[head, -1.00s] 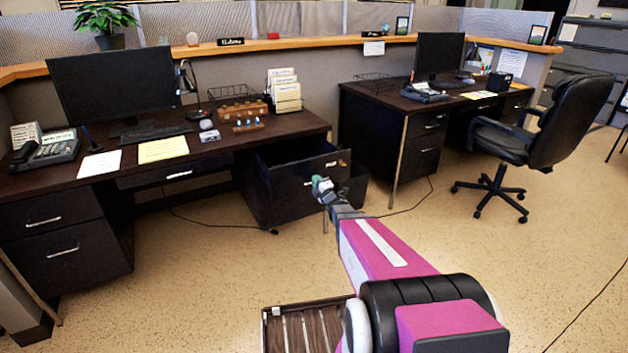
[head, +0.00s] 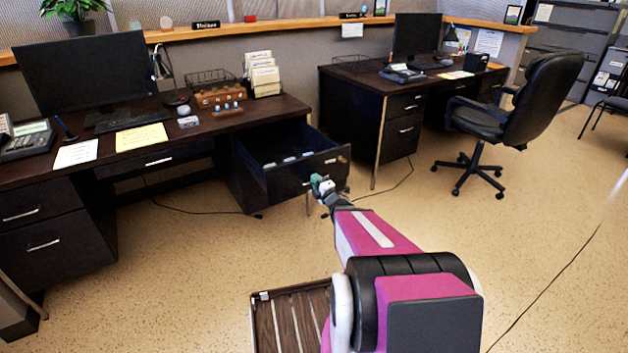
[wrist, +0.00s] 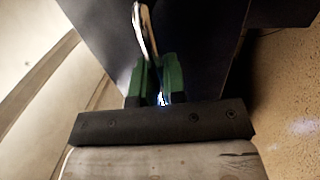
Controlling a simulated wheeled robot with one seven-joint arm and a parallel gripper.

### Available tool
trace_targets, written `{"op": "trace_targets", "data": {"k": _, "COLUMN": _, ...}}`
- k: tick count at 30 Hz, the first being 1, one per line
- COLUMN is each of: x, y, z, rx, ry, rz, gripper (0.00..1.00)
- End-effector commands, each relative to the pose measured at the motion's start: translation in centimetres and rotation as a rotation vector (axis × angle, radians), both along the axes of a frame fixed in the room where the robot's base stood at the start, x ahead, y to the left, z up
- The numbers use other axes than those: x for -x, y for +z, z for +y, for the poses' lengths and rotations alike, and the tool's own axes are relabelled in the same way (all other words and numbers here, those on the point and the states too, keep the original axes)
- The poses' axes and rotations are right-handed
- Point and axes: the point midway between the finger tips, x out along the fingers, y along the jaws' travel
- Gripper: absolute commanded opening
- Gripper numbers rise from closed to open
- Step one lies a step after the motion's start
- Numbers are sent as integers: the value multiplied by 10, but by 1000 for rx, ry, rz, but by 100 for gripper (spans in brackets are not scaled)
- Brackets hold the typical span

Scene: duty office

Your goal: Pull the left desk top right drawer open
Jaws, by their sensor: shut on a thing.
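The left desk (head: 105,158) has its top right drawer (head: 303,180) pulled well out. The drawer is dark, with light items showing inside it. My gripper (head: 319,184) is at the drawer's front face. In the wrist view my gripper's green fingers (wrist: 159,78) are shut around the silver drawer handle (wrist: 145,32), which runs up from between them against the dark drawer front (wrist: 100,30). In the head view my gripper hides most of the handle.
The right desk (head: 349,90) and a black office chair (head: 520,105) stand to the right. A slatted wooden piece (head: 290,320) is low in front, beside my arm. Thin cables lie on the floor. Open floor (head: 420,235) lies in front of the drawer.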

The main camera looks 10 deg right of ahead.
Motion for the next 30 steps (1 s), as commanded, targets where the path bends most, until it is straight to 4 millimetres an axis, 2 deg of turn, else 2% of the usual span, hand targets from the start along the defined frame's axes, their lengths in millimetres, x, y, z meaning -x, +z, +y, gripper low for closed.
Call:
{"op": "trace_targets", "data": {"k": 7, "x": 0, "y": -1, "z": 0, "rx": 1, "ry": 1, "rz": 1, "gripper": 0}}
{"op": "trace_targets", "data": {"k": 9, "x": 0, "y": -1, "z": 0, "rx": 1, "ry": 1, "rz": 1, "gripper": 28}}
{"op": "trace_targets", "data": {"k": 10, "x": 0, "y": -1, "z": 0, "rx": 1, "ry": 1, "rz": 1, "gripper": 36}}
{"op": "trace_targets", "data": {"k": 20, "x": 2, "y": -1, "z": -1, "rx": 0, "ry": 0, "rz": 1, "gripper": 36}}
{"op": "trace_targets", "data": {"k": 23, "x": 11, "y": -2, "z": -3, "rx": 0, "ry": 0, "rz": 1, "gripper": 36}}
{"op": "trace_targets", "data": {"k": 30, "x": 53, "y": -9, "z": -16, "rx": 0, "ry": -1, "rz": 2, "gripper": 36}}
